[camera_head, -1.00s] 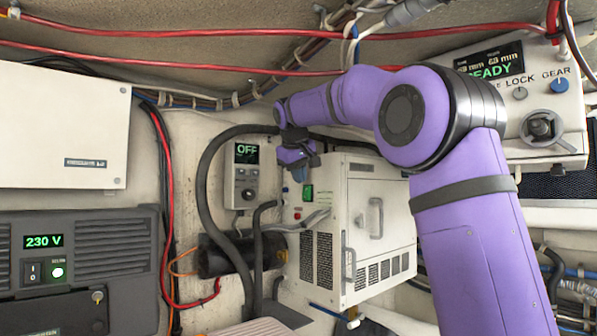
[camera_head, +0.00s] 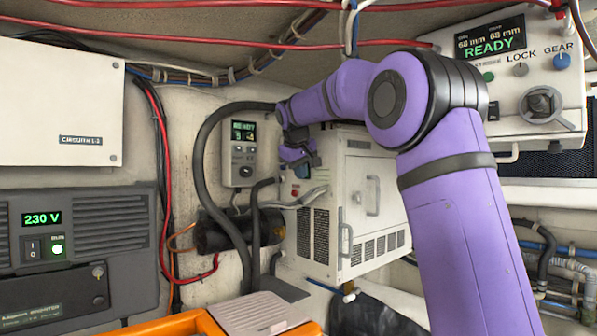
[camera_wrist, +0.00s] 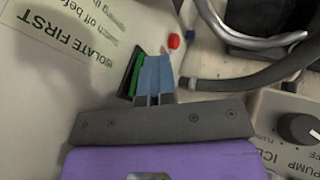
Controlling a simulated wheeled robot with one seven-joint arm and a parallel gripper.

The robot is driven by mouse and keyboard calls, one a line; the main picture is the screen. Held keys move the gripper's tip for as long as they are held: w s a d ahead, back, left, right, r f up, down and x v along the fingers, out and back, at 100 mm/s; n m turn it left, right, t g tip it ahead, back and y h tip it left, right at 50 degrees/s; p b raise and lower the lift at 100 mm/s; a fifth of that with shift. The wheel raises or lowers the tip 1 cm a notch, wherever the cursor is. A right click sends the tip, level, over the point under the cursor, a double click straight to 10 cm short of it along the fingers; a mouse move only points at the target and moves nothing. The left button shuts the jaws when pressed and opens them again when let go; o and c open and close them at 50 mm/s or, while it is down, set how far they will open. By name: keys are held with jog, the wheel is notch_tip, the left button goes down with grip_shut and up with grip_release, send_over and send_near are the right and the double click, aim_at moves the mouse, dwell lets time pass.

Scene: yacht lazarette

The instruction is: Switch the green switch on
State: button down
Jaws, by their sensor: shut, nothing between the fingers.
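The green switch (camera_wrist: 137,75) sits in a dark frame on the white cabinet (camera_head: 362,195). In the wrist view, my gripper (camera_wrist: 154,62) is shut and empty. Its blue fingers lie right against or just in front of the switch and cover part of it; I cannot tell whether they touch. In the head view, my gripper (camera_head: 302,172) is at the cabinet's left face and hides the switch. The small panel (camera_head: 239,153) left of the cabinet has a lit display with green and white text. The switch's rocker position is not clear.
A red button (camera_wrist: 174,41) is close beside the fingertips. A dark hose (camera_wrist: 240,78) and a grey curved bar (camera_wrist: 240,35) are near on the right. Thick black hoses (camera_head: 205,180) run left of the cabinet. An orange bin edge (camera_head: 185,324) is below.

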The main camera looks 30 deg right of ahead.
jog(key=shift+r, duration=0.15)
jog(key=shift+r, duration=0.7)
jog(key=v, duration=0.7)
jog(key=shift+a, duration=0.2)
jog(key=shift+s+r, duration=0.1)
dwell(0.4)
jog(key=s+a+f+y, duration=0.1)
jog(key=s+a+f, duration=0.15)
jog(key=s, duration=0.45)
jog(key=s+a+f+y, duration=0.1)
jog(key=s+a+f, duration=0.1)
jog(key=s+f, duration=0.3)
jog(key=s+a+f+y, duration=0.1)
jog(key=s+a+f, duration=0.15)
jog(key=s, duration=0.55)
jog(key=s+a+f, duration=0.2)
jog(key=s+f, duration=0.7)
jog(key=s+a+f+m+y, duration=0.1)
jog(key=s+a+f, duration=0.2)
jog(key=s+f, duration=0.6)
jog(key=shift+s, duration=0.15)
